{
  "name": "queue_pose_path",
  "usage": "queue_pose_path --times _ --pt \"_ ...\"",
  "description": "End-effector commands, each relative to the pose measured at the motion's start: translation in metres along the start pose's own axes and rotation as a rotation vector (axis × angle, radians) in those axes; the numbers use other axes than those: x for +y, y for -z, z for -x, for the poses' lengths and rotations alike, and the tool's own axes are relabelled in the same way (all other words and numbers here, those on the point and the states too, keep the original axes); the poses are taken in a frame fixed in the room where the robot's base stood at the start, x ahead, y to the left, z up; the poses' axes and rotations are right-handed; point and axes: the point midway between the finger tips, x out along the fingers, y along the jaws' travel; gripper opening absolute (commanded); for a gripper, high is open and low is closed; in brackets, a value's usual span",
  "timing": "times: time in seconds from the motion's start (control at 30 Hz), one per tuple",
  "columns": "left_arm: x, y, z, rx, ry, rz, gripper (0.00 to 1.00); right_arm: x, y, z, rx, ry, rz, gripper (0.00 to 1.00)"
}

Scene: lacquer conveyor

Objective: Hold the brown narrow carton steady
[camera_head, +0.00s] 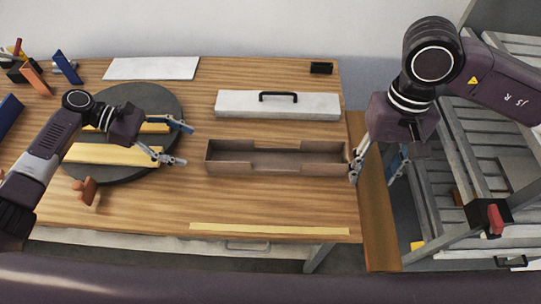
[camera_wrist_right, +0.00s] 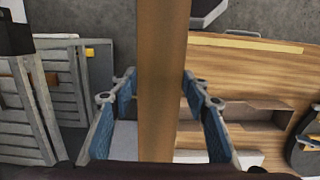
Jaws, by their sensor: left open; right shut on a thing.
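The brown narrow carton (camera_head: 378,215) is a long, plain brown piece beside the table's right edge. In the right wrist view the carton (camera_wrist_right: 162,80) runs from top to bottom between the fingers. My right gripper (camera_head: 377,170) is shut on it, one finger on each side; its blue pads show in the wrist view (camera_wrist_right: 158,90). The arm hides part of the carton's far stretch in the head view. My left gripper (camera_head: 182,145) is open and empty, over the right side of the dark round turntable (camera_head: 165,100), apart from the carton.
An open brown tray (camera_head: 277,170) lies left of my right gripper. Behind it is a white lid (camera_head: 230,104) with a black handle. Yellow bars (camera_head: 110,155) lie on the turntable. A grey slatted rack (camera_head: 480,150) stands at right.

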Motion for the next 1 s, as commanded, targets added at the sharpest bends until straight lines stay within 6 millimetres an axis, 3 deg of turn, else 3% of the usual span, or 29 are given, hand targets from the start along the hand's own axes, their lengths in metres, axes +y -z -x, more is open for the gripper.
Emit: queue_pose_path --times 0.37,0.43,0.6,1.0 --pt "-0.002 0.002 -0.051 0.0 0.004 -0.002 0.68 0.0 0.003 -0.022 0.0 0.0 0.0 0.12" --pt "-0.001 -0.004 -0.058 -0.004 0.003 0.0 0.68 0.0 0.002 -0.011 0.001 0.0 0.0 0.12" --pt "-0.001 -0.002 -0.076 -0.002 0.002 -0.001 0.68 0.0 0.001 -0.007 0.0 0.0 0.0 0.12" --pt "-0.001 0.0 -0.087 0.001 0.002 -0.002 0.68 0.0 0.001 -0.005 0.0 0.0 0.0 0.12"
